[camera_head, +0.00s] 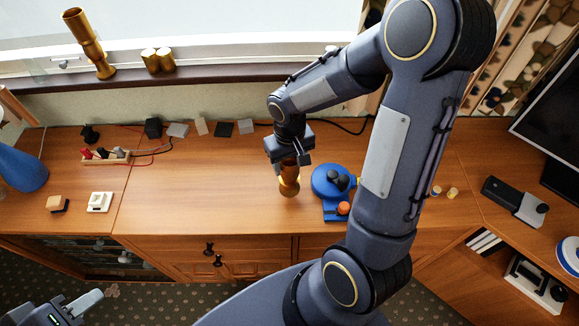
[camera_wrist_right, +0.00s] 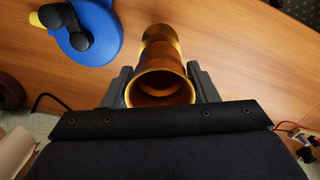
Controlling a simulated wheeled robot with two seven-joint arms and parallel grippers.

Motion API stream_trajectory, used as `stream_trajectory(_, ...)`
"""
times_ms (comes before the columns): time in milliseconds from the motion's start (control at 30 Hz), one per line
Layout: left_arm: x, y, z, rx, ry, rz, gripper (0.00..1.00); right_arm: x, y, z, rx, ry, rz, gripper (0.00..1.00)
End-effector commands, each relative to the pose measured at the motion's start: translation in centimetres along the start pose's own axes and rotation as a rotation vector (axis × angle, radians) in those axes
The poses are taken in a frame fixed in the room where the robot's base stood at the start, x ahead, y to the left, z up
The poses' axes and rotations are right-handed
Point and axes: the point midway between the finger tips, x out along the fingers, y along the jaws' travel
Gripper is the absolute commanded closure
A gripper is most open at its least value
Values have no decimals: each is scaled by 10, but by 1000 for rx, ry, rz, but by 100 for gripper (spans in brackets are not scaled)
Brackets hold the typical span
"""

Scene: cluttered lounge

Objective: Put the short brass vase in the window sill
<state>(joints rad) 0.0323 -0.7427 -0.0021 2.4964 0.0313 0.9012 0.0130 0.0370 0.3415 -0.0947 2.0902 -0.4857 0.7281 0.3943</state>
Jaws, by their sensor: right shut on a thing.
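A short brass vase (camera_head: 289,183) is between the fingers of my right gripper (camera_head: 290,162), over the wooden cabinet top. In the right wrist view, the vase (camera_wrist_right: 162,72) shows its open mouth toward the camera, with a finger of the right gripper (camera_wrist_right: 162,88) on each side. I cannot tell whether its base touches the wood. The window sill (camera_head: 200,75) runs along the back left. On it stand a tall brass vase (camera_head: 91,45) and a pair of short brass cylinders (camera_head: 158,60). My left gripper (camera_head: 75,308) is at the bottom left, only partly in view, away from the vase.
A blue device (camera_head: 328,182) sits just right of the vase. Small dark and grey blocks (camera_head: 223,128) line the back of the cabinet top (camera_head: 180,210). A blue vase (camera_head: 22,170) stands at far left. The sill is bare right of the cylinders.

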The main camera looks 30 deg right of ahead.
Motion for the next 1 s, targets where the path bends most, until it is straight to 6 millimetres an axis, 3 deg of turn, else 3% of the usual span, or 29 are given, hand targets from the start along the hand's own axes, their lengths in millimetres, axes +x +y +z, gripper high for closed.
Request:
stream_trajectory(333,-1,0,0,0,0,0,64,35,2,-6,0,1,0,100)
stream_trajectory(800,4,-2,2,0,0,0,64,42,2,-7,0,4,0,100)
stream_trajectory(833,3,-1,1,0,0,0,64,41,2,-6,0,1,0,43)
stream_trajectory(1000,2,-1,1,0,0,0,64,41,2,-6,0,1,0,25)
